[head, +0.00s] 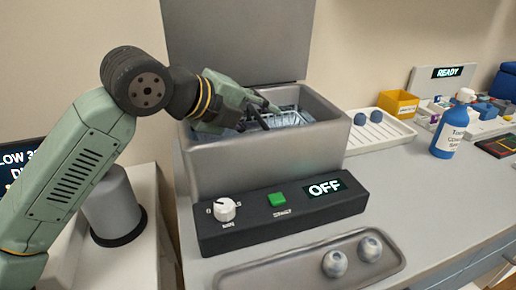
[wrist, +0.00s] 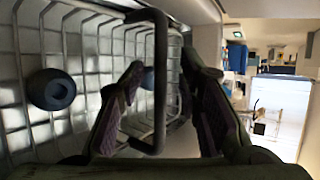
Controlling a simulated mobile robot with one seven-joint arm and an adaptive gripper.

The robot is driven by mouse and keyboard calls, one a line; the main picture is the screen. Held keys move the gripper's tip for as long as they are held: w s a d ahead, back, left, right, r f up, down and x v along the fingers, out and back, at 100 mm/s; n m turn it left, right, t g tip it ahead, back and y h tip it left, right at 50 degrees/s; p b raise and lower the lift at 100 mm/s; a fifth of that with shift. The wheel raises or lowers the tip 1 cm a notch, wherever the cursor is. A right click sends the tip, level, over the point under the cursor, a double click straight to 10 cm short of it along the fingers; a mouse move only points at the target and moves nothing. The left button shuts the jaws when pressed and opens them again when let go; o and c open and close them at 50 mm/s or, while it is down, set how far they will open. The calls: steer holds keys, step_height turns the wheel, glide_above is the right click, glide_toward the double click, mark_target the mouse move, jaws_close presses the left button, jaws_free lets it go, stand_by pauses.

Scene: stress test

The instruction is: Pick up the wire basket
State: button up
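The wire basket (head: 290,119) sits inside the open metal tank (head: 262,158), and only part of its mesh shows in the head view. In the wrist view the basket's wire wall (wrist: 85,22) fills the left side, and its dark loop handle (wrist: 161,75) stands in front. My gripper (head: 264,112) is at the tank's opening, over the basket. In the wrist view its two fingers (wrist: 168,78) are apart, with the handle between them and visible gaps on either side. Part of the handle's far side is hidden by the left finger.
A dark blue round object (wrist: 52,90) lies in the basket. The tank's raised lid (head: 238,40) stands behind. A control box (head: 282,213) reading OFF is in front, with a tray (head: 295,272) holding two balls. A white rack (head: 378,132) and blue bottle (head: 450,128) stand right.

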steer(key=shift+c, duration=0.3)
jaws_close()
stand_by(0.6)
